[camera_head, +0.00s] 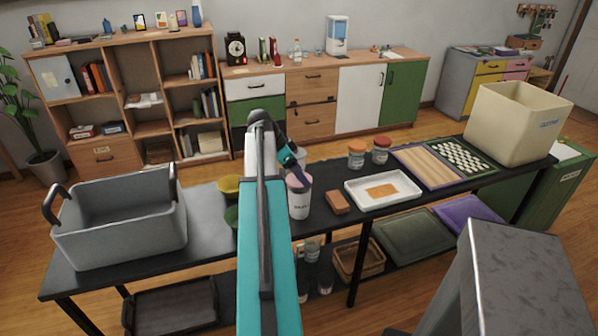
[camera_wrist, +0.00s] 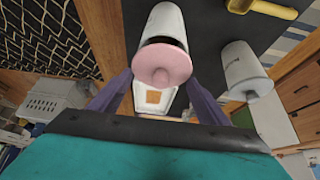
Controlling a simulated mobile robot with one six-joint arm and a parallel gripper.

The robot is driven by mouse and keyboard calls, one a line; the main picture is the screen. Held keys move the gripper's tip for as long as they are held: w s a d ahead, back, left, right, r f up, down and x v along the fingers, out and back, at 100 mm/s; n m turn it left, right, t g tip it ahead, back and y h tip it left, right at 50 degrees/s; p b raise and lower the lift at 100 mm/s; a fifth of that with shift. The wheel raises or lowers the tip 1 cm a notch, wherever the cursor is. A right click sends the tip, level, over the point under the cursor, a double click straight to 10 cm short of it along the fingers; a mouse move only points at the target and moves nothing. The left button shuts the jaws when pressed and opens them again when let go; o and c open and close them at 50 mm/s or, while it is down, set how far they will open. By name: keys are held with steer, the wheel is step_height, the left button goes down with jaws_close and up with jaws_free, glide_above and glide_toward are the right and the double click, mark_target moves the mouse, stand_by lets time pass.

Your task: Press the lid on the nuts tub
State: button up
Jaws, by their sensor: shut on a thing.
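The nuts tub (camera_head: 299,206) is a white, tapered cup with dark lettering, upright on the dark table; a white tub (camera_wrist: 166,20) also shows at the top of the wrist view. A pink lid (camera_wrist: 163,63) with a round knob is at the tub's mouth, between the purple fingers of my gripper (camera_wrist: 160,82). My gripper is shut on the lid. A dark gap shows between lid and rim in the wrist view, so the lid does not look flush.
A brown block (camera_head: 338,202) and a white tray (camera_head: 408,194) stand right of the tub. Yellow (camera_head: 229,185) and green bowls and a grey bin (camera_head: 120,235) are left. A second white tub (camera_wrist: 241,68) shows in the wrist view.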

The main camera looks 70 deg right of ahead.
steer(key=shift+f+b, duration=0.35)
steer(key=shift+f, duration=0.6)
steer(key=shift+r, duration=0.15)
stand_by(0.4)
steer(key=shift+s+d+f+b, duration=0.1)
steer(key=shift+f+b, duration=0.3)
steer(key=shift+f, duration=0.15)
steer(key=shift+c, duration=0.2)
stand_by(2.3)
stand_by(0.4)
steer(key=o, duration=1.3)
steer(key=shift+o, duration=0.2)
steer(key=shift+r, duration=0.1)
steer(key=shift+r+p, duration=1.75)
steer(key=shift+r, duration=1.7)
